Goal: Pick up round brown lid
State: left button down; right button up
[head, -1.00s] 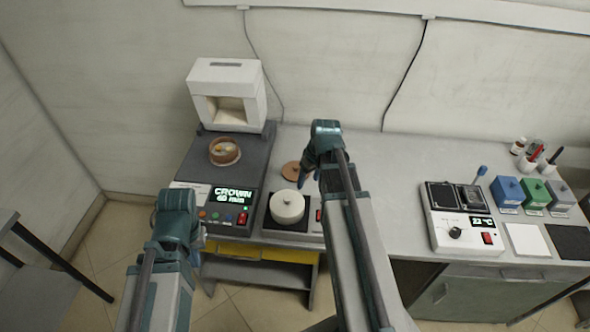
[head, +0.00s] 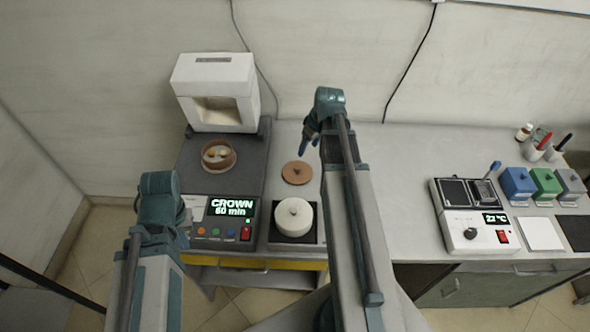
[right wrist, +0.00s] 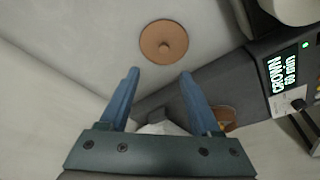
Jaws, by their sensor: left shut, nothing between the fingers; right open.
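The round brown lid (head: 297,173) lies flat on the grey bench, behind a round white lidded pot. In the right wrist view the lid (right wrist: 164,42) shows whole, with a small knob at its centre, beyond the fingertips. My right gripper (head: 308,140) is open and empty, above and behind the lid in the head view. Its two blue fingers (right wrist: 160,76) are apart in the right wrist view. My left gripper (head: 184,240) is at the front left, by the front of the machine with the display, away from the lid. Its fingers are mostly hidden.
The white pot (head: 293,217) stands on a dark plate in front of the lid. A dark machine (head: 190,163) with a brown bowl (head: 218,154) and a white hood (head: 214,92) is at left. A white heater unit (head: 474,238) is at right.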

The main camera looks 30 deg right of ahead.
jog(key=b, duration=0.8)
send_over(297, 168)
jog(key=s+d, duration=0.1)
jog(key=s, duration=0.1)
jog(key=f, duration=0.8)
jog(key=shift+d, duration=0.2)
jog(key=shift+f, duration=0.15)
jog(key=shift+w+a+f, duration=0.1)
jog(key=b+x, duration=0.5)
jog(key=shift+a, duration=0.35)
grip_shut()
